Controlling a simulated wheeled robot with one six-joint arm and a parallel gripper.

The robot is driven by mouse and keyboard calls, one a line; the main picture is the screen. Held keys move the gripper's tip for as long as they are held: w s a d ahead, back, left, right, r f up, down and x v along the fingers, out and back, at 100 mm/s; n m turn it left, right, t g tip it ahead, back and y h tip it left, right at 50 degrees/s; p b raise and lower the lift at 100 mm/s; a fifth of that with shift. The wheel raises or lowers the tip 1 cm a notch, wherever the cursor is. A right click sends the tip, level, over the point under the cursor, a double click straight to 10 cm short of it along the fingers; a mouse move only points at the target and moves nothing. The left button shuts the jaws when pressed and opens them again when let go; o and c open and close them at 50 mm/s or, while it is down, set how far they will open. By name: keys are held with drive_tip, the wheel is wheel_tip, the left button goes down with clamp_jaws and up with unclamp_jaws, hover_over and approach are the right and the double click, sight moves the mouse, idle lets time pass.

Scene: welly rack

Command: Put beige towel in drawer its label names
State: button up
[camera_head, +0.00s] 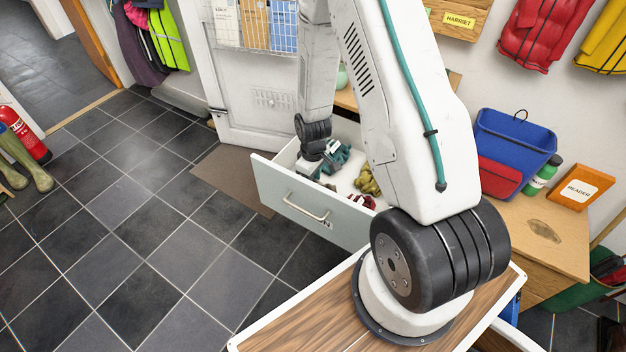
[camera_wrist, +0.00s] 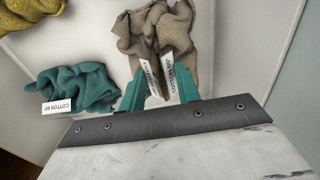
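The beige towel (camera_wrist: 160,30) is a bunched cloth at the top middle of the wrist view. White tags (camera_wrist: 168,72) hang from it; one appears to read COTTON 60. My gripper (camera_wrist: 161,68) has teal fingers on either side of the towel's lower part; whether they press on it is unclear. In the head view my gripper (camera_head: 318,165) reaches down into an open drawer (camera_head: 278,197), which has a pale green-grey front, a metal handle and a small dark label (camera_head: 326,224) too small to read. I cannot make out the beige towel in the head view.
A teal cloth (camera_wrist: 75,88) tagged COTTON 60 lies left of the gripper in the drawer. A mustard cloth (camera_head: 367,181) and a dark red cloth (camera_head: 352,203) lie there too.

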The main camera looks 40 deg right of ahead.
drive_tip(key=s+a+r+m, duration=0.1)
drive_tip(key=a+r, duration=0.1)
drive_tip(key=r, duration=0.9)
drive_tip(key=s+a+r, duration=0.1)
drive_tip(key=r, duration=1)
drive_tip(key=s+a+r+m, duration=0.1)
drive_tip(key=s+a+r, duration=0.1)
drive_tip(key=s+r, duration=0.4)
drive_tip(key=s+a+r+m, duration=0.1)
drive_tip(key=s+a+r, duration=0.2)
drive_tip(key=s+r, duration=0.4)
drive_tip(key=s+a+r+m+t, duration=0.1)
drive_tip(key=s+a+r, duration=0.1)
drive_tip(key=s+r, duration=0.5)
drive_tip(key=shift+s+a+r, duration=0.2)
drive_tip(key=shift+s+a, duration=0.2)
drive_tip(key=shift+s, duration=0.35)
drive_tip(key=shift+c, duration=0.2)
clamp_jaws()
drive_tip(key=shift+a, duration=0.1)
